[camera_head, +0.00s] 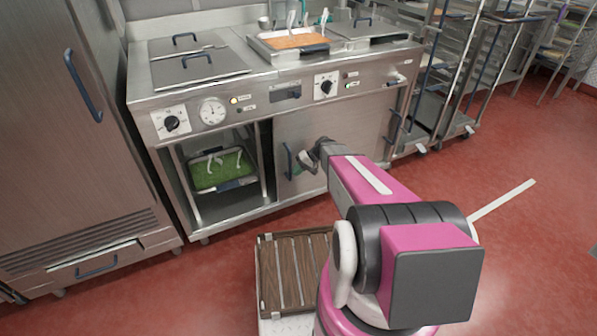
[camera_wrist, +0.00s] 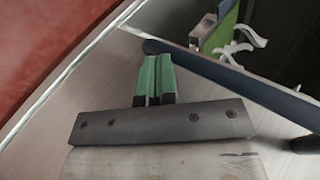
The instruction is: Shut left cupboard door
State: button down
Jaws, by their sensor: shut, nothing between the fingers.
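A steel door panel (camera_head: 340,128) covers the front to the right of the opening. A blue bar handle (camera_head: 287,160) is near its left edge. My gripper (camera_head: 308,160) is just right of that handle, in front of the panel. In the wrist view its green fingers (camera_wrist: 155,80) are together and empty, close beside the blue handle (camera_wrist: 240,88). I cannot tell whether they touch it. The panel face (camera_wrist: 105,80) lies behind them.
A tray with green contents (camera_head: 222,170) sits inside the opening. A steel cabinet (camera_head: 60,120) stands left, and racks (camera_head: 440,90) stand right. A wooden slatted crate (camera_head: 290,270) is in front. Red floor (camera_head: 540,240) is clear at right.

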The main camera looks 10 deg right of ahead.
jog(key=shift+a, duration=0.1)
jog(key=s+a, duration=0.4)
jog(key=a, duration=1)
jog(key=s+a, duration=0.5)
jog(key=a, duration=0.9)
jog(key=s+a, duration=0.5)
jog(key=a, duration=1)
jog(key=shift+a, duration=0.1)
